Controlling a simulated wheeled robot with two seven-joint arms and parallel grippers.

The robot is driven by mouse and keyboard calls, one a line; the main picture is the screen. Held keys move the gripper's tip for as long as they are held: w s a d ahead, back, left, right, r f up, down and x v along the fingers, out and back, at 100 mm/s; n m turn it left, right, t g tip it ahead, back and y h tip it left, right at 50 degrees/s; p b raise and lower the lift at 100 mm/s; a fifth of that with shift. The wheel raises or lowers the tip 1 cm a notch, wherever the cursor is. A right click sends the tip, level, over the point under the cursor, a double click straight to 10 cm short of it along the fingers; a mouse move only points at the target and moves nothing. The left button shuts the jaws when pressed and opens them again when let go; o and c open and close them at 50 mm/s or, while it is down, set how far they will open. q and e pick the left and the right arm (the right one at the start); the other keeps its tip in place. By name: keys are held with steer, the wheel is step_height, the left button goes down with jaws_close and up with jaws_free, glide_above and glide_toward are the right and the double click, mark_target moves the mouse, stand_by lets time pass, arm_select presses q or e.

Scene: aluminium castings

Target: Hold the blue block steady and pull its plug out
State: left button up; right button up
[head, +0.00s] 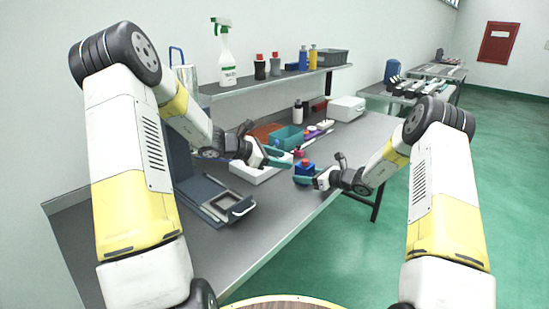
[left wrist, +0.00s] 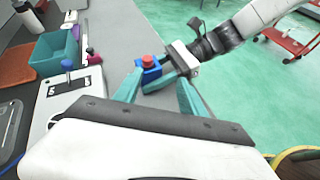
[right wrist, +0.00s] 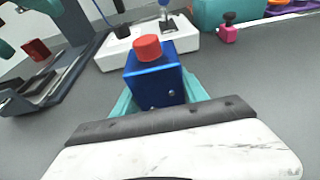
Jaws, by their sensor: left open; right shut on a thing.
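The blue block (head: 306,171) is near the front edge of the bench, with a red plug (head: 305,163) standing in its top. My right gripper (head: 304,179) is shut on the block, with a teal finger on either side in the right wrist view, where the block (right wrist: 155,86) is upright and the plug (right wrist: 147,47) shows clearly. My left gripper (head: 277,157) is open and empty, behind and left of the block in the head view. In the left wrist view the block (left wrist: 150,75) and plug (left wrist: 148,61) show beyond the open fingers, apart from them.
A white fixture (right wrist: 181,41) with blue-handled parts lies behind the block. A pink block with a black knob (right wrist: 228,34) and a teal bin (head: 286,137) are further back. A dark machine with a tray (head: 216,205) stands at the left. The bench front is clear.

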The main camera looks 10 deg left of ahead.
mark_target(304, 160)
arm_select(q)
steer(key=w+d+f+n, duration=0.1)
steer(key=w+d, duration=0.1)
steer(key=w+d+f+n, duration=0.1)
steer(key=w+d+f, duration=0.1)
steer(key=w, duration=0.1)
steer(key=w+d+f+n+t, duration=0.1)
steer(key=w+d, duration=0.1)
steer(key=shift+w+d+f, duration=0.25)
steer(key=shift+w+d, duration=0.05)
steer(key=shift+w, duration=0.1)
steer(key=shift+c, duration=0.5)
jaws_close()
